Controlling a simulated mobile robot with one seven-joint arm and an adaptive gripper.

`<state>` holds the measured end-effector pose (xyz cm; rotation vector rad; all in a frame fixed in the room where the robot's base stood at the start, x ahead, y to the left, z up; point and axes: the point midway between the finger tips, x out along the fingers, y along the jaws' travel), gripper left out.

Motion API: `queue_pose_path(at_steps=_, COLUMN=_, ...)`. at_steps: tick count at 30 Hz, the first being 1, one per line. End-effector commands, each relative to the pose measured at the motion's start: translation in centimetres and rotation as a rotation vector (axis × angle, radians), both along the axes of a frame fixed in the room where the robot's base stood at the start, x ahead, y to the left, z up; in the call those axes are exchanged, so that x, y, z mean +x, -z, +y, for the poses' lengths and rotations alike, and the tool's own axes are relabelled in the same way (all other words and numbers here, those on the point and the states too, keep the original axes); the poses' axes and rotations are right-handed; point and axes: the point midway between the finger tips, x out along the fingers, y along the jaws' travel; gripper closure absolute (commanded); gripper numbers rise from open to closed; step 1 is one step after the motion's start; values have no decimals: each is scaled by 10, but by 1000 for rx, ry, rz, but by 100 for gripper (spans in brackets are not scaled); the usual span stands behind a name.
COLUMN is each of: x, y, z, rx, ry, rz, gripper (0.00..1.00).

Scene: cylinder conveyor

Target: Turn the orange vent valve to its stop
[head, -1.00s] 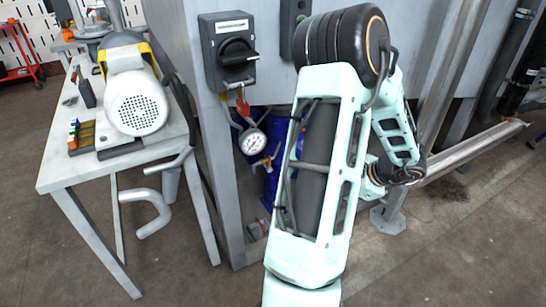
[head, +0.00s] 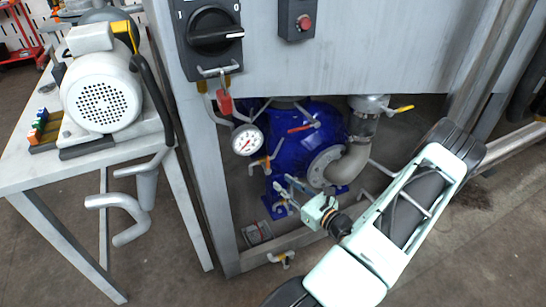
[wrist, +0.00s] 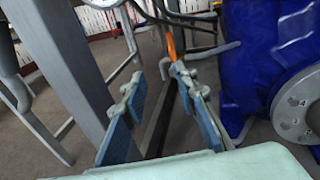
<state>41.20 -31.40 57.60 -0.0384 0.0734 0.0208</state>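A small valve with an orange lever (head: 260,163) sits on a thin grey pipe below the pressure gauge, left of the blue pump housing. An orange lever (wrist: 171,45) also shows in the wrist view, upright beyond the fingertips; it looks like the same one. My gripper (head: 281,195) is just below and right of that valve in the head view. In the wrist view my gripper (wrist: 158,82) is open, with a clear gap between its two blue-padded fingers and nothing held. The lever's angle against its stop cannot be told.
The blue pump housing (head: 308,140) with a grey flange stands close on the right. The gauge (head: 247,140) is above. A red-orange lever (head: 302,127) and a yellow-handled valve (head: 400,109) are nearby. The frame post (wrist: 65,65) rises left of my fingers.

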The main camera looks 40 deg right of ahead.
Motion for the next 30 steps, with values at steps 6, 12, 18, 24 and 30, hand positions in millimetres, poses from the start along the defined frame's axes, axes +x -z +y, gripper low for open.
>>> queue_pose_path(at_steps=6, x=10, y=-7, z=-6, rx=38, ry=60, rz=-72, gripper=73)
queue_pose_path(at_steps=12, x=31, y=-6, z=-6, rx=37, ry=59, rz=-77, gripper=73)
queue_pose_path(at_steps=18, x=70, y=-6, z=-7, rx=36, ry=58, rz=-77, gripper=73)
queue_pose_path(at_steps=24, x=102, y=-6, z=-9, rx=36, ry=59, rz=-75, gripper=73)
queue_pose_path(at_steps=30, x=116, y=-7, z=-10, rx=37, ry=60, rz=-74, gripper=73)
